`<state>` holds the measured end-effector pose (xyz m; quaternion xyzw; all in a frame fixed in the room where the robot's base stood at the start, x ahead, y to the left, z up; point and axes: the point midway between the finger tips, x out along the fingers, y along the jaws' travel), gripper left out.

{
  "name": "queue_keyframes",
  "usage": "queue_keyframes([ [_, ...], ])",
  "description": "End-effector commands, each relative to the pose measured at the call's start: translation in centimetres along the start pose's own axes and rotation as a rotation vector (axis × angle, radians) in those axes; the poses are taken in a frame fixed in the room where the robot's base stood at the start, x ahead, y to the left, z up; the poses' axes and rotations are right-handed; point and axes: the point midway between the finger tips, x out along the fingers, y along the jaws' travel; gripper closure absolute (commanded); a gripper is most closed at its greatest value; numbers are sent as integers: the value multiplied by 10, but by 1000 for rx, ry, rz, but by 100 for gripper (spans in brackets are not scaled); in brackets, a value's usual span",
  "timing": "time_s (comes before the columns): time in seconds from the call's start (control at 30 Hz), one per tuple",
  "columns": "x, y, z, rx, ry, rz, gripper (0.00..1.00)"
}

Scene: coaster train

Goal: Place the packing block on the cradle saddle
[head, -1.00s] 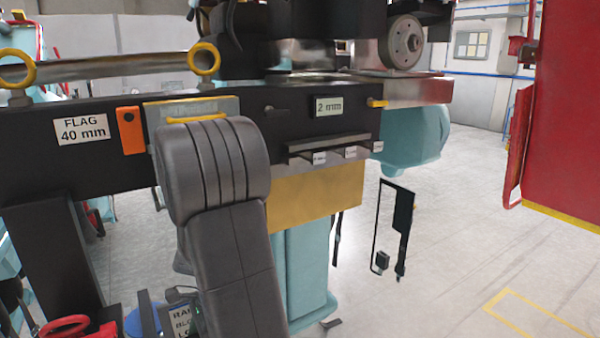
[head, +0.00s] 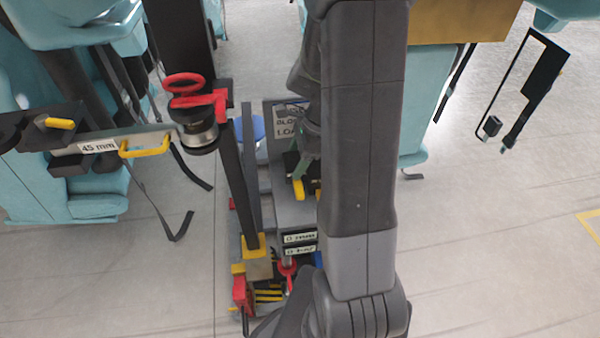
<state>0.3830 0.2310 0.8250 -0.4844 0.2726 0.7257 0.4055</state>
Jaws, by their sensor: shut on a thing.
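My gripper (head: 304,166) is low in the middle of the head view, largely hidden behind my own forearm. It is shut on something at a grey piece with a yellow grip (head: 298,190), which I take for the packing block. Its size and lower side cannot be made out, nor whether it rests on the cart beneath. I cannot tell the cradle saddle for certain. A grey bar marked 45 mm (head: 97,147) with a yellow handle (head: 145,146) is at the left.
A cart (head: 252,265) with labelled drawers and red and yellow tools stands below the gripper. A red-handled clamp (head: 190,90) stands at its upper left. The floor (head: 500,240) at right is clear.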

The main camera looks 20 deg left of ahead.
Motion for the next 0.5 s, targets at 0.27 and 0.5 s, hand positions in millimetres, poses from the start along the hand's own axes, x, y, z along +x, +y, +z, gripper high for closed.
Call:
queue_keyframes([
  [0.27, 21, 0, -9, 1, 0, -1, 77],
  [0.5, 41, -1, -17, 0, -1, -2, 77],
])
